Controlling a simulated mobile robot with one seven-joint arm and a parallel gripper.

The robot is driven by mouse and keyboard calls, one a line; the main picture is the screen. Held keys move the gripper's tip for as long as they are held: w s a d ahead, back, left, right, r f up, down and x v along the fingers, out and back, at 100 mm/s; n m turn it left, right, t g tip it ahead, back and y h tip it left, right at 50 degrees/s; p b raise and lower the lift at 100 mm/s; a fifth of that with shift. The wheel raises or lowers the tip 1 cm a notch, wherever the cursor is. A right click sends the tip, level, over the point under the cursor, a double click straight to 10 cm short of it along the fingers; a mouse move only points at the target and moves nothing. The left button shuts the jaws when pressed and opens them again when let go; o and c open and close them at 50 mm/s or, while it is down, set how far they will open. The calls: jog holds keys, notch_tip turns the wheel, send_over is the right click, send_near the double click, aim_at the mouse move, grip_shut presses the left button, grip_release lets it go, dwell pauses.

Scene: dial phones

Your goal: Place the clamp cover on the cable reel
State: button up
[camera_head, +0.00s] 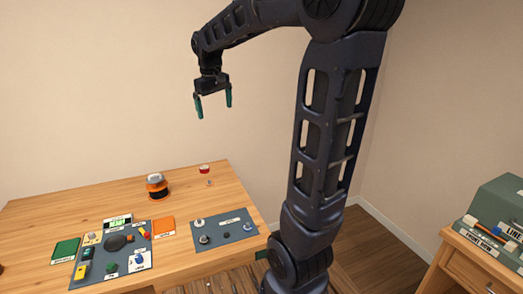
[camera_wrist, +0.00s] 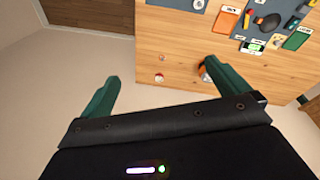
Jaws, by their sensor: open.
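My gripper (camera_head: 214,111) is open and empty, high above the table, with its green fingers pointing down. An orange and black round object (camera_head: 157,193), which looks like the cable reel, stands upright at the back of the table. A grey domed piece (camera_head: 155,178) sits on its top; I cannot tell whether this is the clamp cover. In the wrist view the orange object (camera_wrist: 204,72) is partly hidden behind one finger of my gripper (camera_wrist: 162,72). No other piece is clearly the clamp cover.
A red round item (camera_head: 204,169) and a small grey piece (camera_head: 209,183) lie at the back right of the wooden table (camera_head: 110,193). Two dark mats (camera_head: 233,241) carry several small parts. The air around my gripper is clear.

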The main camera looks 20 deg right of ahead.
jog(key=s+d+f+m+t, duration=0.1)
jog(key=s+d+f, duration=0.1)
jog(key=s, duration=0.5)
jog(key=s+d+f+m+t, duration=0.1)
jog(key=s+d+f, duration=0.2)
jog(key=s, duration=0.5)
jog(key=s+d+f+m+t, duration=0.1)
jog(key=s+d+f+m, duration=0.1)
jog(key=s, duration=0.5)
jog(key=shift+s+d+f+y, duration=0.2)
jog(key=shift+d+f+y, duration=0.2)
jog(key=shift+d+f, duration=0.2)
